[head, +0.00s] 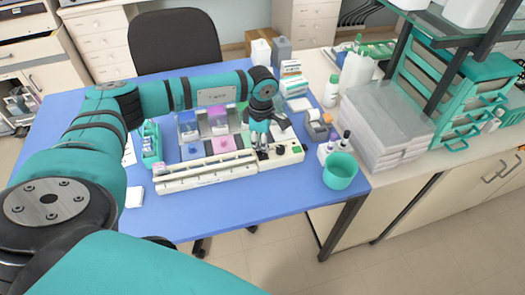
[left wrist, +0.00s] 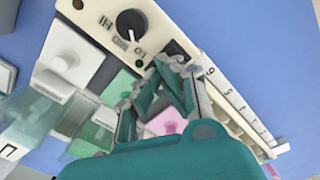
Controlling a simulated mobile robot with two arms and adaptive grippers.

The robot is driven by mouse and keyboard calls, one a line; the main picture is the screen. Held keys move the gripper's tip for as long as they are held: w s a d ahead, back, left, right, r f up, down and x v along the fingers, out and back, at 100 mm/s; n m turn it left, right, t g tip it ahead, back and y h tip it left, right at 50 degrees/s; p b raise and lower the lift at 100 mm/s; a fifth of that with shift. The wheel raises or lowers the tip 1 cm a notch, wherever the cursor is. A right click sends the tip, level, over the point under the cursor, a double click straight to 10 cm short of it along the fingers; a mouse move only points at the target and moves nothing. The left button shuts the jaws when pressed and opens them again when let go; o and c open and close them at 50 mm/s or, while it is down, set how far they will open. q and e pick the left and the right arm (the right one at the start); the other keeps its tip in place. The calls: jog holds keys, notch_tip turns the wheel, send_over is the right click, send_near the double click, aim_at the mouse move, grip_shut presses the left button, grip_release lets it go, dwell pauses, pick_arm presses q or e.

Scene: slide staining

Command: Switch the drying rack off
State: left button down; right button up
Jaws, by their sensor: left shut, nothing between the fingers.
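The drying rack (head: 205,172) is a long, cream-white unit with numbered slots, lying across the front of the blue table. My left gripper (head: 262,152) is shut and empty, pointing down at the panel's left part. Its fingertips (left wrist: 178,66) are close to the switch and partly cover it; I cannot tell whether they touch. My right gripper is out of view.
Stacked clear-lidded boxes (head: 385,125) fill the bench at right. The table in front of the rack is mostly clear.

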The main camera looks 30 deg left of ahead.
pick_arm(q)
jog(key=shift+a+r+p, duration=0.1)
jog(key=shift+r+p, duration=1.65)
jog(key=shift+r, duration=1.6)
